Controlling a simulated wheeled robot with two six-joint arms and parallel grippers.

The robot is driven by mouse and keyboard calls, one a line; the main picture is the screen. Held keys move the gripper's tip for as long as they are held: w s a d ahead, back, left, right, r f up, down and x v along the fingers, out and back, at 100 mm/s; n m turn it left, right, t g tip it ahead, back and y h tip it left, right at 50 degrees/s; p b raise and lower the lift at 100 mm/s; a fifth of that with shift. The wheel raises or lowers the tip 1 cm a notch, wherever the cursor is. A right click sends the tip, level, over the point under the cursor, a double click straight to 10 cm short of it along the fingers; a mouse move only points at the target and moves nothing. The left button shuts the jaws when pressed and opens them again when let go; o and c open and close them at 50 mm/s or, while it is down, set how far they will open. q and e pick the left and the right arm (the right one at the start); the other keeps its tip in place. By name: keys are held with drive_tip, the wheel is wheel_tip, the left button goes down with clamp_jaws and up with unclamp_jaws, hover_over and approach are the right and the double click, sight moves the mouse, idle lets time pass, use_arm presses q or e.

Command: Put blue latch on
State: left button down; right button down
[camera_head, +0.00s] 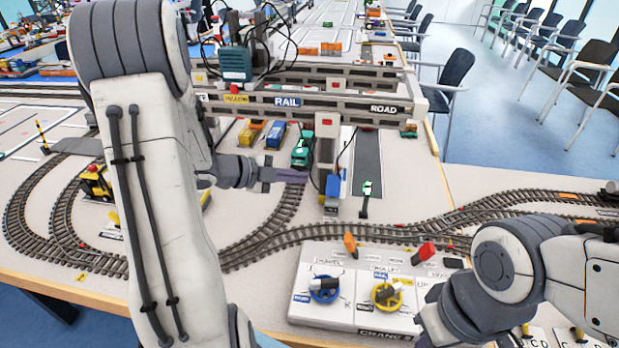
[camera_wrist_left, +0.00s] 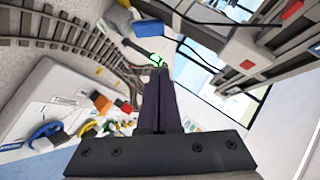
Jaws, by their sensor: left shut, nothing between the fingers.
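A blue block-like part (camera_head: 333,186), perhaps the blue latch, sits on the hanging crane unit under the gantry beam. It also shows in the left wrist view (camera_wrist_left: 148,28), past the fingertips. My left gripper (camera_head: 306,176) is shut and empty, its dark fingers pointing right towards the blue part. In the head view its tips look just left of the crane unit; I cannot tell the exact gap. In the left wrist view the closed fingers (camera_wrist_left: 160,75) point up the picture. My right wrist is at the lower right; its fingers do not show.
The gantry beam (camera_head: 300,103) spans above my left gripper. A green-lit post (camera_head: 366,190) stands right of the crane unit. A green truck (camera_head: 302,149) stands behind. Rail tracks (camera_head: 265,240) and a control box (camera_head: 345,255) with blue and yellow knobs lie in front.

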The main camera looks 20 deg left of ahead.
sight(339, 180)
use_arm(q)
drive_tip(key=x, duration=0.3)
drive_tip(key=a+x, duration=0.1)
drive_tip(key=x, duration=0.3)
drive_tip(key=f+x, duration=0.1)
drive_tip(key=x, duration=0.2)
drive_tip(key=shift+w+a+f, duration=0.1)
drive_tip(key=shift+w+f, duration=0.05)
drive_tip(key=shift+w, duration=0.3)
drive_tip(key=shift+w+a+f, duration=0.15)
drive_tip(key=shift+w+f, duration=0.3)
drive_tip(key=shift+w, duration=0.1)
